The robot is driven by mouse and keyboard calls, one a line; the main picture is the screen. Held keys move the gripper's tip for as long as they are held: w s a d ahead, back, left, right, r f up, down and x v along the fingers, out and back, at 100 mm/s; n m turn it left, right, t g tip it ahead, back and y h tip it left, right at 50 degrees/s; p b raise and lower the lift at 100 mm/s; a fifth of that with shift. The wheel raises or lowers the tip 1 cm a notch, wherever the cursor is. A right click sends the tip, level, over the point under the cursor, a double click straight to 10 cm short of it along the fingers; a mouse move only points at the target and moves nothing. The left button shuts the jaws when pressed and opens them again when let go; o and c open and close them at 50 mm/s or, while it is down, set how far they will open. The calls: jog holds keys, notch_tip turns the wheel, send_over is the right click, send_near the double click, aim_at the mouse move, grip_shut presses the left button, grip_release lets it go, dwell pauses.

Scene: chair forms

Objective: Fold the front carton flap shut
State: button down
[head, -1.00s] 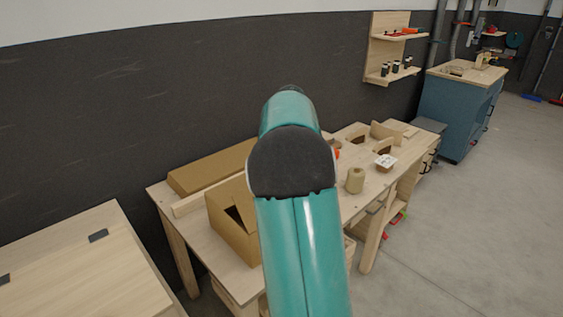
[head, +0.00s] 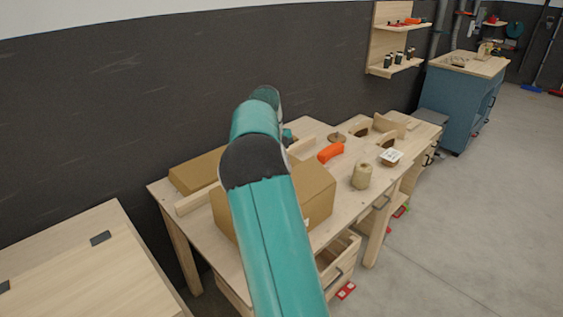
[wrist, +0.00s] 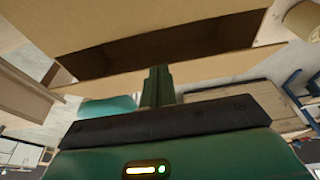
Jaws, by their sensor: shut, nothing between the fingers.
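The brown cardboard carton (head: 316,194) stands on the wooden workbench, its middle hidden behind my teal arm in the head view. In the wrist view, a broad carton panel (wrist: 130,22) fills the top, with a dark gap into the carton (wrist: 165,52) below it. A cardboard flap (wrist: 215,68) stands out along the lower edge of this gap, so the carton is open there. My gripper (wrist: 157,72) is shut and empty, its fingertips at this flap and overlapping it in the picture; contact cannot be told. The head view hides my fingers behind the arm.
On the workbench (head: 335,222), an orange tool (head: 330,152), a twine spool (head: 361,176) and a small labelled box (head: 390,157) lie right of the carton. A flat brown box (head: 196,172) lies at the left back. A drawer (head: 338,262) stands open below.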

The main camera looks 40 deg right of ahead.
jog(key=shift+w+f, duration=0.5)
jog(key=shift+f, duration=0.4)
jog(key=shift+w+f, duration=0.5)
jog(key=shift+f, duration=0.4)
jog(key=shift+s, duration=0.1)
jog(key=shift+r, duration=0.1)
jog(key=v, duration=1.3)
jog(key=s+a+r+t, duration=0.1)
jog(key=s+t, duration=0.4)
jog(key=s, duration=0.3)
jog(key=f, duration=0.4)
jog(key=w+f, duration=0.1)
jog(key=f, duration=0.4)
jog(key=w+f, duration=0.1)
jog(key=f, duration=0.3)
jog(key=shift+w+f, duration=0.1)
jog(key=shift+f, duration=0.2)
jog(key=shift+g, duration=0.3)
